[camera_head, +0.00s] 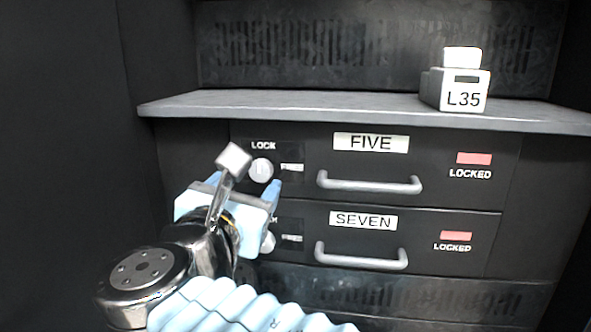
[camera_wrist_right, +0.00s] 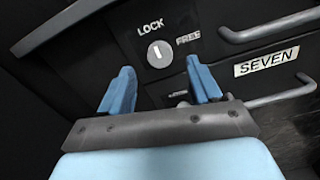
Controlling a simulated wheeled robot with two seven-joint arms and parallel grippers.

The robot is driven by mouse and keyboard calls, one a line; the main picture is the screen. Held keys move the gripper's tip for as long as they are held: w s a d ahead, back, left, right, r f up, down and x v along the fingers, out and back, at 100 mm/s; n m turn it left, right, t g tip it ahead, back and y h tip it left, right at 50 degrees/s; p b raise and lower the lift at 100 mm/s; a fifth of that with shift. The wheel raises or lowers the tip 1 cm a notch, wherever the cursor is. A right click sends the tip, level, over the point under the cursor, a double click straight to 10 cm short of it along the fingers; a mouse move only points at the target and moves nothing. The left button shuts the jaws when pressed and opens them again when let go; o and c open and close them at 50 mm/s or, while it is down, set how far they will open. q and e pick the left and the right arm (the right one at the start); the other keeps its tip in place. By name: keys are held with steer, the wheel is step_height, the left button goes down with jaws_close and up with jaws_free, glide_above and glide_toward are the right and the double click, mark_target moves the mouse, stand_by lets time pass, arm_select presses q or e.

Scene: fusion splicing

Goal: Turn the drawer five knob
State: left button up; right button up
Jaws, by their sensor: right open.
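The drawer five knob (camera_head: 261,170) is a round, pale knob under the word LOCK, left of the FIVE label (camera_head: 370,143). In the right wrist view the knob (camera_wrist_right: 159,53) shows a vertical slot and sits between and beyond the fingertips. My right gripper (camera_head: 247,187) is in front of the drawer, just below and left of the knob. It also shows in the right wrist view (camera_wrist_right: 160,78), open with nothing between its blue fingers. The fingers appear apart from the knob. Drawer five is shut, with a red LOCKED marker (camera_head: 474,159). My left gripper is not in view.
Drawer SEVEN (camera_head: 363,222) lies below with its own handle (camera_head: 361,256), a partly hidden knob (camera_head: 268,241) and a red LOCKED marker (camera_head: 456,236). A grey shelf (camera_head: 300,104) overhangs above, bearing a box marked L35 (camera_head: 463,99).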

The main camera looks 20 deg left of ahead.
mark_target(260, 172)
steer(key=x, duration=0.5)
steer(key=shift+w, duration=0.15)
steer(key=c, duration=1)
steer(key=shift+c, duration=0.2)
